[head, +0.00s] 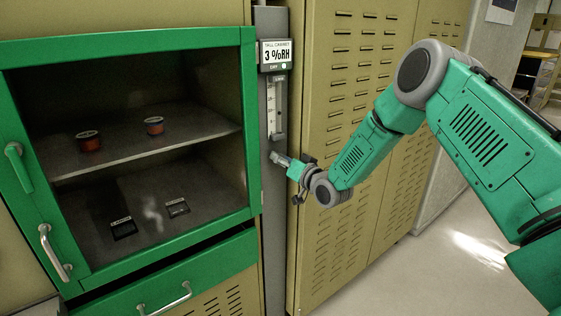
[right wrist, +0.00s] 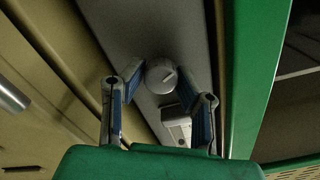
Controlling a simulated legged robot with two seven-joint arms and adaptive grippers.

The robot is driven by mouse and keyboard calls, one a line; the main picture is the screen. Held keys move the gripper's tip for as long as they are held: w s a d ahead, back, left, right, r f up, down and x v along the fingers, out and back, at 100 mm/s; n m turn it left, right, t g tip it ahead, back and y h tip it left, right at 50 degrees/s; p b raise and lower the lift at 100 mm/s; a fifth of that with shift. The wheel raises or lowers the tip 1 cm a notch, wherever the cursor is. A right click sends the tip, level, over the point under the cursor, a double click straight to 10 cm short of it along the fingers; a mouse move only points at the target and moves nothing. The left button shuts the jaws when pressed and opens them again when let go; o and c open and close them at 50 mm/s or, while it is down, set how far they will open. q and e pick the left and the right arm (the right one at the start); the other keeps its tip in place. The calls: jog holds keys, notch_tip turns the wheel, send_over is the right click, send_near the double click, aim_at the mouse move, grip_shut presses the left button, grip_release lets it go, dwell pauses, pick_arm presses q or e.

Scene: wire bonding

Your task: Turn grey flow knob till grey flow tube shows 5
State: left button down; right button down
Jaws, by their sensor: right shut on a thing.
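The grey flow knob (right wrist: 163,77) is a round, ridged metal dial on the grey column, seen in the right wrist view. My right gripper (right wrist: 163,84) has a finger on each side of the knob and is shut on it. In the head view the right gripper (head: 279,158) reaches the column from the right and hides the knob. The grey flow tube (head: 271,106) is an upright scaled gauge on the column, above the gripper. Its float and reading are too small to tell. The lower end of the tube's housing (right wrist: 176,128) shows in the right wrist view. My left gripper is not in view.
A display (head: 278,55) above the tube reads 3 %RH. A green-framed dry cabinet (head: 250,130) stands left of the column, with spools and small trays inside. Tan louvred lockers (head: 345,100) stand close on the right. The floor (head: 440,275) at the right is clear.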

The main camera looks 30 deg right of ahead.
jog(key=m+b, duration=0.1)
jog(key=m, duration=0.1)
jog(key=f+m+b, duration=0.1)
jog(key=m, duration=0.2)
jog(key=shift+s+f, duration=0.1)
jog(key=shift+s, duration=0.05)
jog(key=shift+m+b, duration=0.9)
jog(key=shift+m, duration=1)
jog(key=shift+a, duration=0.1)
jog(key=c, duration=1.2)
grip_release()
jog(key=shift+w, duration=0.2)
jog(key=shift+r, duration=0.25)
